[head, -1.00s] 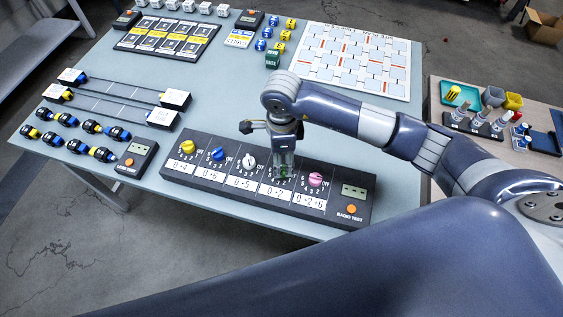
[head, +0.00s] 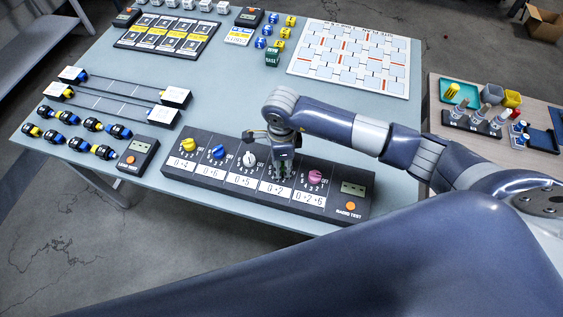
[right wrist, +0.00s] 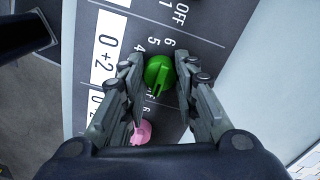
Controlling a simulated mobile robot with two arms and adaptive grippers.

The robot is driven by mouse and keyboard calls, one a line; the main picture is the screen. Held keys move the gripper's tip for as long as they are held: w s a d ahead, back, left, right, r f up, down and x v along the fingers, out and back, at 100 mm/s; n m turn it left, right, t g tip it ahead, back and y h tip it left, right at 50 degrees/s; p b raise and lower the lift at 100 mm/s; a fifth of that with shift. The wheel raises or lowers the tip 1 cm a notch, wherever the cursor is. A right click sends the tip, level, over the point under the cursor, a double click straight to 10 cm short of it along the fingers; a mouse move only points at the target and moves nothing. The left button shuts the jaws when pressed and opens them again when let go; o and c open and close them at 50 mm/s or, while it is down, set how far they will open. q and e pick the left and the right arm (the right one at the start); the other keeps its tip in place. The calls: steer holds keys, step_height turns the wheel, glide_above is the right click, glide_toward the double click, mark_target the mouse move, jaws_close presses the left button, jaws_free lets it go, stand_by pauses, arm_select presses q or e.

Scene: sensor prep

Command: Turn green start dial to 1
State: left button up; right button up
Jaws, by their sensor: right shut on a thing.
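The green dial (right wrist: 159,75) is between the fingers of my right gripper (right wrist: 160,84) in the right wrist view, which is shut on it. Numbers 4, 5 and 6 show beside the dial, with the rest of its scale hidden by the fingers. The label by it (right wrist: 107,55) reads 0+2. In the head view my right gripper (head: 281,176) reaches down onto the fourth position of the black dial panel (head: 205,185) and hides the green dial. My left gripper is not in view.
The panel also holds a yellow dial (head: 190,144), a blue dial (head: 218,152), a white dial (head: 249,159) and a pink dial (head: 315,177). An orange button (head: 350,206) sits at its right end. A white grid board (head: 350,58) lies behind.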

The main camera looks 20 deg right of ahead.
steer(key=shift+m+b, duration=0.7)
steer(key=shift+m, duration=0.5)
steer(key=shift+m+b, duration=0.6)
steer(key=shift+m, duration=1)
steer(key=o, duration=1.1)
steer(key=shift+r, duration=0.1)
